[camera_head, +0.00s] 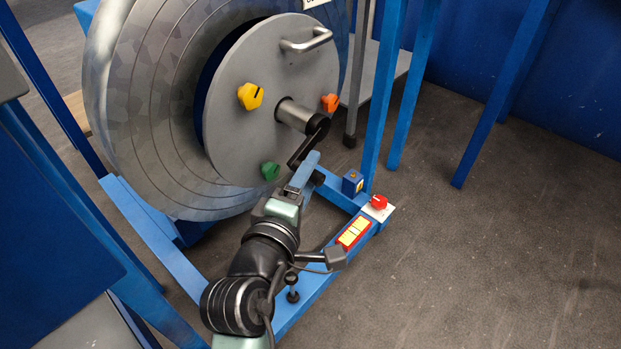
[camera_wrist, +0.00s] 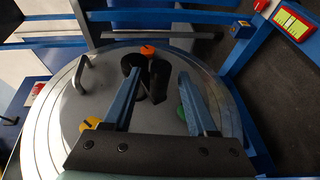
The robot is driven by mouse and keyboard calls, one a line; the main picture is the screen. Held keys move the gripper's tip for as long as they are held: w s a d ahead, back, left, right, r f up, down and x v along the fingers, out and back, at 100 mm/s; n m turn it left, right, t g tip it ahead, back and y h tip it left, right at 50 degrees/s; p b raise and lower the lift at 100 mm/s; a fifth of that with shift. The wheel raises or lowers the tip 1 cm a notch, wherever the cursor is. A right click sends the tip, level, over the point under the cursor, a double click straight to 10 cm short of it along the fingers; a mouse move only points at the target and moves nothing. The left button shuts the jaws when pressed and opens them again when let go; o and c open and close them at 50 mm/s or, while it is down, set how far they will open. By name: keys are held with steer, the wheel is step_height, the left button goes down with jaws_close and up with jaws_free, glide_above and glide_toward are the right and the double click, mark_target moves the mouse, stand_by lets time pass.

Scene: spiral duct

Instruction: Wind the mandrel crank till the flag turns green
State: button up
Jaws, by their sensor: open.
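The mandrel crank (camera_head: 306,147) is a black arm on the grey hub shaft (camera_head: 294,114) of the round grey faceplate (camera_head: 250,70). It slants down and left from the hub in the head view. In the wrist view the black crank (camera_wrist: 158,80) lies between my two blue fingers, with gaps showing beside them. My gripper (camera_head: 304,168) is open at the crank's lower end and also shows in the wrist view (camera_wrist: 161,74). The head view partly hides the crank's lower end behind my fingers. I cannot make out the flag for certain.
Yellow (camera_head: 250,96), orange (camera_head: 330,102) and green (camera_head: 270,171) knobs and a bar handle (camera_head: 307,41) stick out from the faceplate. A red button (camera_head: 379,201) and a yellow-and-red panel (camera_head: 353,233) sit on the blue frame. Open floor lies to the right.

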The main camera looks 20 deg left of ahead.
steer(key=shift+w, duration=0.65)
jaws_close()
stand_by(1.0)
